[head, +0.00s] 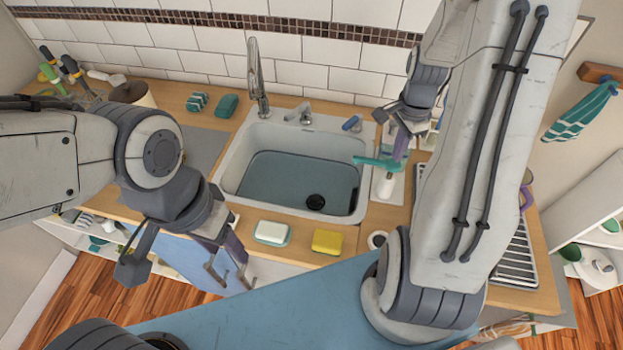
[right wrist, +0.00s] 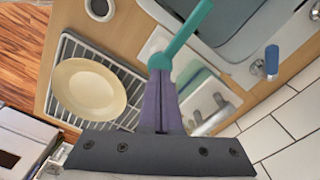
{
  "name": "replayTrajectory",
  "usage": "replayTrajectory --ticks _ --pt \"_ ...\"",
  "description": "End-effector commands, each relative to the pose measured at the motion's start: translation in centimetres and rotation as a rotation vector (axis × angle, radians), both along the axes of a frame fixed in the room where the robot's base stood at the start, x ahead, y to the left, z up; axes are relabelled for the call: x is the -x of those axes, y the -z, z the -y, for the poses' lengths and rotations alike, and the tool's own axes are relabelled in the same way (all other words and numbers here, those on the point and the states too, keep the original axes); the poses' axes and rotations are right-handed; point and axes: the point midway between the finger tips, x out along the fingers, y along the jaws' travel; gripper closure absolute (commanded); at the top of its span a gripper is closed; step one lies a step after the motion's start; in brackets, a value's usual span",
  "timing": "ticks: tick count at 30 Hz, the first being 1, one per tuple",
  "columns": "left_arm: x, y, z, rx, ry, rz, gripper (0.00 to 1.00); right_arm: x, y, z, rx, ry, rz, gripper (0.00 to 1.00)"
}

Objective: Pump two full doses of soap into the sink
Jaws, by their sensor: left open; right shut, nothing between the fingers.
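The soap dispenser's teal pump head (head: 375,163) shows right of the sink, with its spout pointing left over the sink's right rim. The pale bottle (head: 385,185) below it stands on the counter, partly hidden. The white sink (head: 235,160) has a grey basin with a dark drain. My right gripper (head: 402,148) is shut and empty, right at the pump head. In the right wrist view its purple fingertips (right wrist: 160,78) meet the teal pump head (right wrist: 185,38); I cannot tell whether they press it. My left gripper (head: 228,272) is open and empty in front of the counter.
A tall faucet (head: 257,80) and a blue-tipped lever (head: 352,123) stand behind the sink.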

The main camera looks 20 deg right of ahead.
Motion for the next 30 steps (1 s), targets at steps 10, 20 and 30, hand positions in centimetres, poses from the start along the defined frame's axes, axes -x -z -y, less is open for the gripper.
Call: replayTrajectory --ticks 10,20,30 --pt "0.0 -1.3 0.0 0.0 0.0 0.0 0.5 0.0 -1.4 0.0 0.0 0.0 0.0 1.0" --pt "0.0 -4.5 0.0 0.0 0.0 0.0 0.5 0.0 -4.8 0.0 0.0 0.0 0.0 1.0" --pt "0.0 -5.5 0.0 0.0 0.0 0.0 0.5 0.0 -6.0 0.0 0.0 0.0 0.0 1.0"
